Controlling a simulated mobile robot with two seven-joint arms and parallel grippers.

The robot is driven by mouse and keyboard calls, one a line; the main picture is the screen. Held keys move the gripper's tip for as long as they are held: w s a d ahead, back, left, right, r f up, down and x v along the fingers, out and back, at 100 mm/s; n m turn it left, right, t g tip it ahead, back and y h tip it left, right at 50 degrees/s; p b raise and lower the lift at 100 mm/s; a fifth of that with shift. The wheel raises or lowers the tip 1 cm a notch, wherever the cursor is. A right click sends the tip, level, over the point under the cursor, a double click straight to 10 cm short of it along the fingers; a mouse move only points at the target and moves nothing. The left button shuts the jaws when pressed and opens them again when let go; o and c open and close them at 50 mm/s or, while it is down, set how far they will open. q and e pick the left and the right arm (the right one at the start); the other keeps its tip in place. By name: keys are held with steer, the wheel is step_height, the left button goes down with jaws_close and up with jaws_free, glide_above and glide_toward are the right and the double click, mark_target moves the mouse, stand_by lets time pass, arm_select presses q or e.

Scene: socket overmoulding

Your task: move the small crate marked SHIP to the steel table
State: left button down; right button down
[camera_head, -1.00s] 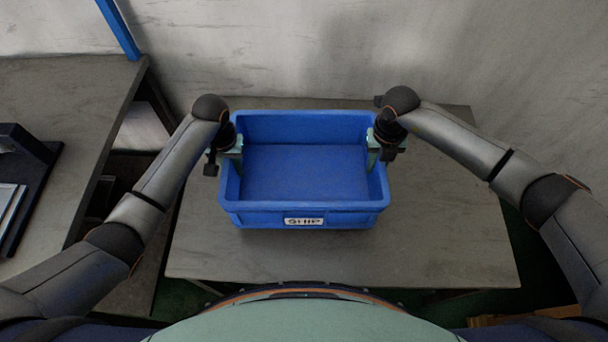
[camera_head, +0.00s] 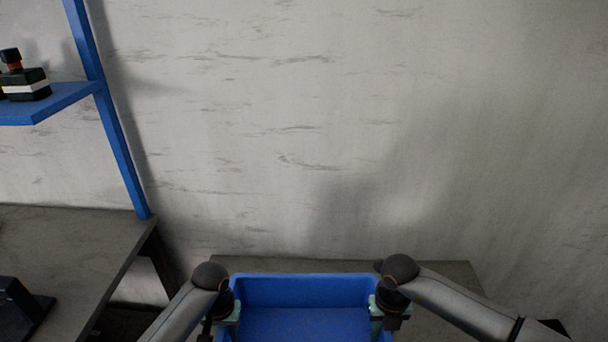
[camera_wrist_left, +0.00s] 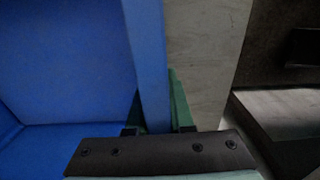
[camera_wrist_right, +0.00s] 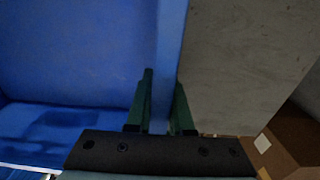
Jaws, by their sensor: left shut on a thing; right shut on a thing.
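The blue crate (camera_head: 305,289) shows at the bottom of the head view, its front and label cut off by the frame edge. Inside it looks empty where visible. My left gripper (camera_head: 232,312) is shut on the crate's left wall; in the left wrist view its fingers (camera_wrist_left: 158,115) straddle the blue wall (camera_wrist_left: 148,60). My right gripper (camera_head: 377,305) is shut on the right wall; in the right wrist view its green fingers (camera_wrist_right: 163,108) are on both sides of the wall (camera_wrist_right: 170,40). The grey table (camera_head: 440,268) shows behind and beside the crate.
Another grey table (camera_head: 70,235) stands at the left with a dark object (camera_head: 18,305) on it. A blue post (camera_head: 115,140) and a blue shelf (camera_head: 50,103) rise there. A pale wall (camera_head: 300,120) closes the back. A brown box (camera_wrist_right: 280,145) shows low in the right wrist view.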

arm_select(q)
steer(key=shift+r, duration=0.15)
arm_select(e)
steer(key=shift+r, duration=0.2)
